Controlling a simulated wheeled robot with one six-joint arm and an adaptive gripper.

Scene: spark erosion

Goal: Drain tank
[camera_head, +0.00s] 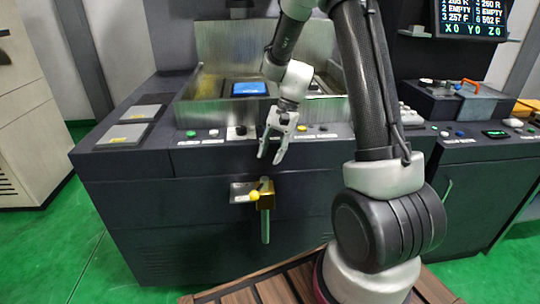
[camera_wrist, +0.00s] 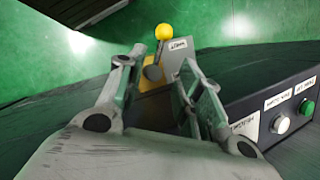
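A brass drain valve (camera_head: 266,200) sits on the dark front face of the machine, with a pipe hanging below it. Its lever ends in a yellow ball (camera_head: 254,196) pointing left, beside a small label plate (camera_head: 239,191). My gripper (camera_head: 271,158) points down above the valve, apart from it. Its two fingers are spread with nothing between them. In the wrist view the yellow ball (camera_wrist: 163,32) and part of the brass body (camera_wrist: 150,80) show beyond and between my open fingers (camera_wrist: 160,64). The metal tank (camera_head: 210,112) is above; its liquid level cannot be told.
A control strip with buttons (camera_head: 214,133) runs along the machine's front edge, close to my gripper; a green button (camera_wrist: 307,107) shows in the wrist view. A second console (camera_head: 450,105) stands right. A wooden slatted platform (camera_head: 270,292) lies in front. Green floor is clear at left.

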